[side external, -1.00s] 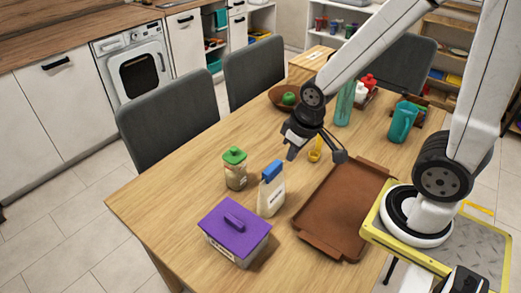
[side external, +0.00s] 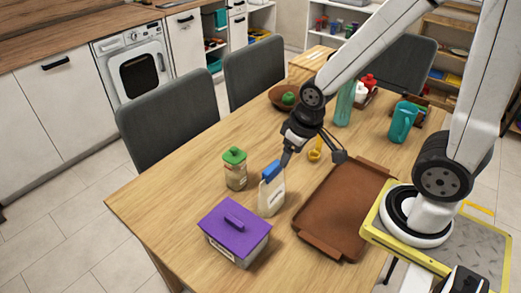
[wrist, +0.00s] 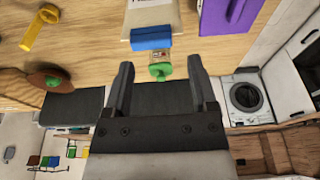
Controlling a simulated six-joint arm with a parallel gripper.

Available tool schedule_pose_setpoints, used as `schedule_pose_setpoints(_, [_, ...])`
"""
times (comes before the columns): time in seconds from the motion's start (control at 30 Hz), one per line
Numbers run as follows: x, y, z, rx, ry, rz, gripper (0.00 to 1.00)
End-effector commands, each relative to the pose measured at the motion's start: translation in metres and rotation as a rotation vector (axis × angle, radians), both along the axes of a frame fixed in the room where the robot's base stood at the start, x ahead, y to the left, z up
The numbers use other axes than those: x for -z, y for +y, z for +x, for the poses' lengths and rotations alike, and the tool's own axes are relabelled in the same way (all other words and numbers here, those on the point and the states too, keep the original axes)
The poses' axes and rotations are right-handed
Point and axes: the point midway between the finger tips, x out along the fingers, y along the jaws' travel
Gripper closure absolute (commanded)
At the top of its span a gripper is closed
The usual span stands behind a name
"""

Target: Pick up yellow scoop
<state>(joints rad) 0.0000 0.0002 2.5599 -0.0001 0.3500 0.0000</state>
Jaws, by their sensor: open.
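The yellow scoop (side external: 315,151) lies on the wooden table, beyond the brown tray and just right of my gripper in the side view. In the wrist view the yellow scoop (wrist: 40,30) is at the upper left, outside the jaws. My gripper (side external: 286,160) is open and empty above the table, near the blue-topped bag. In the wrist view my gripper (wrist: 159,68) has its two fingers spread wide, with a green-lidded jar (wrist: 160,66) seen between them in the background.
The blue-topped bag (side external: 272,193) stands upright close to my gripper. A purple-lidded box (side external: 235,232) and the brown tray (side external: 335,211) are nearer the camera. A brown bowl (side external: 284,98), teal bottle (side external: 345,104) and teal pitcher (side external: 403,122) stand farther back.

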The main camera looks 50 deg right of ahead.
Motion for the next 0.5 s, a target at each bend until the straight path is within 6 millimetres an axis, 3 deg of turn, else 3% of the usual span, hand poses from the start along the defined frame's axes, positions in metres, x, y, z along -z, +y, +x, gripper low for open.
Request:
schedule_pose_setpoints(0.27, [-0.003,0.000,0.000,0.000,-0.002,0.000,0.26])
schedule_pose_setpoints(0.5, [-0.021,0.000,0.001,0.000,-0.005,0.000,0.26])
